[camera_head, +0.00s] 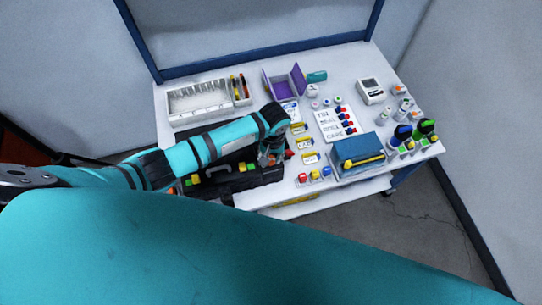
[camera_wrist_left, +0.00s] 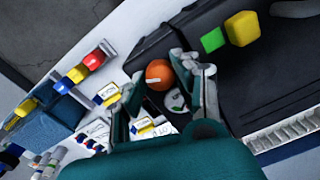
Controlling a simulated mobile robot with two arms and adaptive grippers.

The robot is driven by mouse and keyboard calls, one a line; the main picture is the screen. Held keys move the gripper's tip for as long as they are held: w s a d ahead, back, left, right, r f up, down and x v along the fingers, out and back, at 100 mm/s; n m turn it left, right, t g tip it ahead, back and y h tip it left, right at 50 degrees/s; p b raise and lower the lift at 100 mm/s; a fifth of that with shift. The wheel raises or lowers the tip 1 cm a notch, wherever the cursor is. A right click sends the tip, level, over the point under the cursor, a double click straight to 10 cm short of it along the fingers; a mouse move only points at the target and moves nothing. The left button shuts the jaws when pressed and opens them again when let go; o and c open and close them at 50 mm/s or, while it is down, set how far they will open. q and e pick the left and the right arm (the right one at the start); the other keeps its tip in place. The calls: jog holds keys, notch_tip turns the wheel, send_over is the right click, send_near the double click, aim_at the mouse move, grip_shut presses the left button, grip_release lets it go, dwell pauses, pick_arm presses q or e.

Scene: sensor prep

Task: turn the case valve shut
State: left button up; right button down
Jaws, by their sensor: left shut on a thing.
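The black case (camera_head: 240,182) lies at the front left of the white table, partly covered by my left arm. Its valve has a round orange knob (camera_wrist_left: 159,74), seen near the case's edge in the left wrist view, next to a small dial (camera_wrist_left: 176,101). My left gripper (camera_head: 271,157) reaches down at the right end of the case. In the left wrist view its fingers (camera_wrist_left: 157,68) stand on either side of the orange knob and are shut on it. How far the valve is turned cannot be told. My right gripper is out of view.
Yellow and green blocks (camera_wrist_left: 241,28) sit on the case. Right of it are labelled cards with yellow pieces (camera_head: 306,143), a white list sheet (camera_head: 333,121) and a blue box (camera_head: 357,150). A white tray (camera_head: 198,103) and an open purple box (camera_head: 284,84) stand behind.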

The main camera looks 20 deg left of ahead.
pick_arm(q)
grip_shut()
